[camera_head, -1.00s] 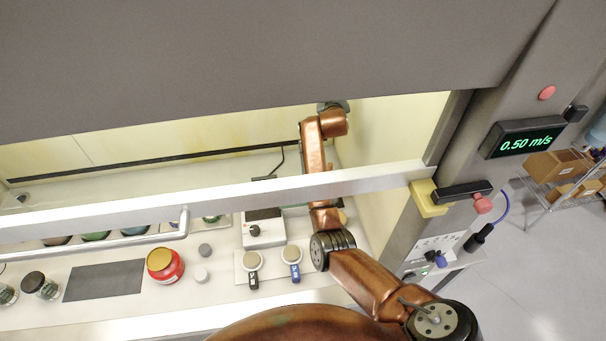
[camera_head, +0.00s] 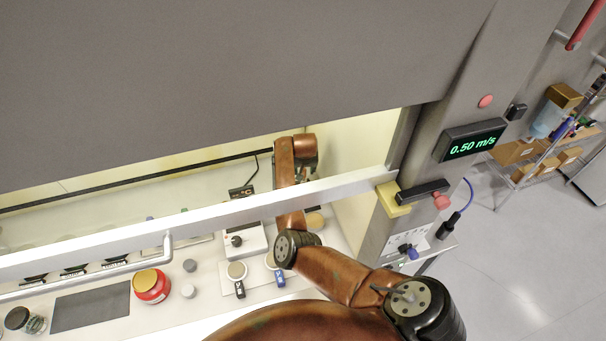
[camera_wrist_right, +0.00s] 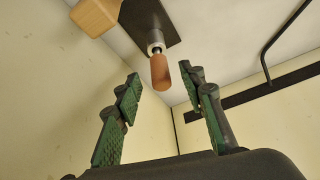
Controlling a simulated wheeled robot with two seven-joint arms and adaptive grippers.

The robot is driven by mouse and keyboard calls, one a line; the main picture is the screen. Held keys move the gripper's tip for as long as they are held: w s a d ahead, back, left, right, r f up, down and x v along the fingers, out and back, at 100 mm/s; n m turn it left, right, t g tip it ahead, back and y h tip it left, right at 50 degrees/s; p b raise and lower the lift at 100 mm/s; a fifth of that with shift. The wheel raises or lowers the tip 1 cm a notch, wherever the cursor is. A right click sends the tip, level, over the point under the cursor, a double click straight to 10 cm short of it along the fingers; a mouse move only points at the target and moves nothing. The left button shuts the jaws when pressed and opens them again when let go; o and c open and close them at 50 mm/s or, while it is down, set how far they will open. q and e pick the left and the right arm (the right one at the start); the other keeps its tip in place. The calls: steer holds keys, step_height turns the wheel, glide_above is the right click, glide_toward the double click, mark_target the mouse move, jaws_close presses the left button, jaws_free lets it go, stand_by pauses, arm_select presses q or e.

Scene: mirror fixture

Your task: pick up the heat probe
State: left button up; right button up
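In the right wrist view a reddish-brown rounded handle (camera_wrist_right: 160,72) on a short metal shaft points from a dark grey plate (camera_wrist_right: 147,20) towards my right gripper (camera_wrist_right: 159,76). I take this handle to be the heat probe, but cannot be sure. The gripper is open. Its two green-padded fingers stand on either side of the handle's near end and appear clear of it. In the head view my right arm reaches under the hood's sash, and its fingertips are hidden. The probe cannot be made out there. My left gripper is not in view.
The sash's pale bottom bar (camera_head: 345,186) crosses above my right forearm. A white hotplate-like device (camera_head: 243,240), a red jar with yellow lid (camera_head: 151,285) and a dark mat (camera_head: 90,310) lie left of the arm. A tan block (camera_wrist_right: 95,14) is beside the plate. A black bent rod (camera_wrist_right: 268,48) stands right.

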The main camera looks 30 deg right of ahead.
steer(key=shift+x, duration=1.9)
steer(key=shift+s+a, duration=0.15)
steer(key=shift+c, duration=0.4)
jaws_close()
